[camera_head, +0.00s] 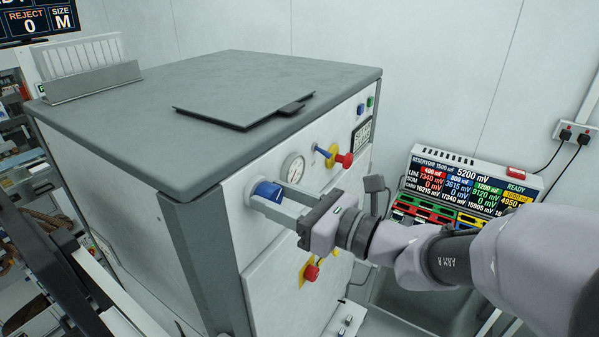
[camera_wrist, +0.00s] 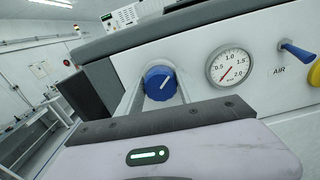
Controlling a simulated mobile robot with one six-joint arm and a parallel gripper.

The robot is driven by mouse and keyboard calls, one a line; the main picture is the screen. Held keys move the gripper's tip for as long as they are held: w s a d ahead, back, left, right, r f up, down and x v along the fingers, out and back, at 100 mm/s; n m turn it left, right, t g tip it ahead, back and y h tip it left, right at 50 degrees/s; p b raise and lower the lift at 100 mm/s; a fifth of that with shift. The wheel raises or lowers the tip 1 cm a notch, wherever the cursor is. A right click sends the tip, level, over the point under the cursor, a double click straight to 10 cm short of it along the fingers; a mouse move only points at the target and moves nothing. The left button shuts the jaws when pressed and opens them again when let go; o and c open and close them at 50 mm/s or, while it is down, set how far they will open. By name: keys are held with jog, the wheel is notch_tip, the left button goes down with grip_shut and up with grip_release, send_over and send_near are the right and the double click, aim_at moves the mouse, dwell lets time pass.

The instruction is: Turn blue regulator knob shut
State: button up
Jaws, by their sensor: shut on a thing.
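The blue regulator knob (camera_head: 268,190) is on the white front panel of the grey-topped cabinet, left of a round gauge (camera_head: 293,168). My gripper (camera_head: 277,199) reaches it from the right, with its fingers on both sides of the knob and shut on it. In the wrist view, the knob (camera_wrist: 160,83) sits between the two fingers and has a white line pointing up and to the right. The gauge (camera_wrist: 230,65) shows in the wrist view with a red needle pointing to the lower left, near the low end of its scale.
A blue lever (camera_head: 322,151) and a red knob on a yellow base (camera_head: 343,159) sit right of the gauge. Another red knob on yellow (camera_head: 311,271) is below my gripper. A flat dark plate (camera_head: 245,106) lies on the cabinet top. A display (camera_head: 465,180) stands at right.

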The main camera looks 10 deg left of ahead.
jog(key=shift+b, duration=0.3)
jog(key=shift+f+n+b, duration=0.25)
jog(key=shift+n+b, duration=0.65)
jog(key=shift+b, duration=0.35)
jog(key=n+b, duration=0.6)
jog(key=b, duration=0.3)
jog(key=shift+s+b, duration=0.1)
jog(key=shift+b, duration=0.2)
jog(key=shift+r+n+b, duration=0.1)
jog(key=shift+n+b, duration=0.8)
jog(key=shift+b, duration=0.2)
jog(key=shift+r, duration=0.1)
jog(key=o, duration=1.4)
